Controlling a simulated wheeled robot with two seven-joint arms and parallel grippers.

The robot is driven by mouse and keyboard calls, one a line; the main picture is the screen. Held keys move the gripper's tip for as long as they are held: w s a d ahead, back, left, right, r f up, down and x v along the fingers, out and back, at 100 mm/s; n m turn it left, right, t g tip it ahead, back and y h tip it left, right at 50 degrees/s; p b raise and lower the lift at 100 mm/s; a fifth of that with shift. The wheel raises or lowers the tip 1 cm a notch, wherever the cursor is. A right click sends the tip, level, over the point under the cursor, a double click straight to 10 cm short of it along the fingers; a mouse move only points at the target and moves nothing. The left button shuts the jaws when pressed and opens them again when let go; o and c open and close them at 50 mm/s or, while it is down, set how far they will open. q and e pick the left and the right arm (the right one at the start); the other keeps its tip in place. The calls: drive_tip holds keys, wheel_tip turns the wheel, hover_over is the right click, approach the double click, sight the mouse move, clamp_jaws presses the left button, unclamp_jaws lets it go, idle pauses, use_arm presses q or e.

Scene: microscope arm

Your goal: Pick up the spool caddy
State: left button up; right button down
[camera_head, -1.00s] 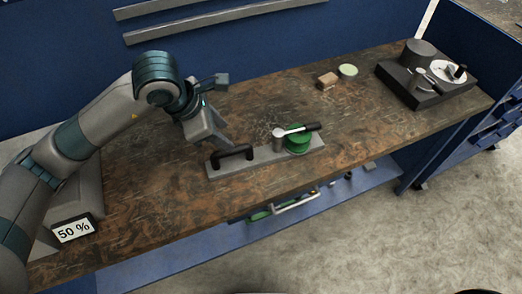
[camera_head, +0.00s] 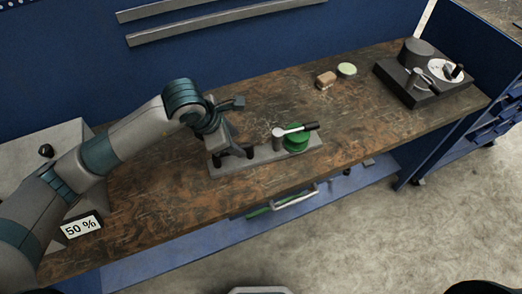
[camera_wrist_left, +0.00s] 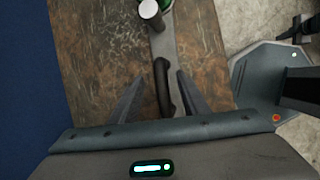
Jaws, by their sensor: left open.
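The spool caddy is a long grey plate (camera_head: 262,154) on the workbench, with a black bar handle at its left end. My left gripper (camera_head: 232,150) is open over the handle end and partly hides the handle in the head view. In the left wrist view the black handle (camera_wrist_left: 163,88) lies between the two open fingers (camera_wrist_left: 160,78), with gaps on both sides. My right gripper is not in view.
A small brown block (camera_head: 326,80) and a pale green round item (camera_head: 347,69) lie farther back. A dark base with a grey cylinder and dial (camera_head: 425,82) stands at the right end. The wooden bench (camera_head: 170,210) is mostly clear.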

sight(242, 146)
use_arm(q)
drive_tip(key=x, duration=0.1)
drive_tip(key=p+x, duration=0.1)
drive_tip(key=shift+d+f+p, duration=0.3)
drive_tip(key=shift+d+f, duration=0.05)
drive_tip(key=shift+w+d+f, duration=0.1)
drive_tip(key=shift+w+f, duration=0.1)
drive_tip(key=shift+f, duration=0.25)
clamp_jaws()
drive_tip(key=shift+r, duration=0.15)
idle(1.0)
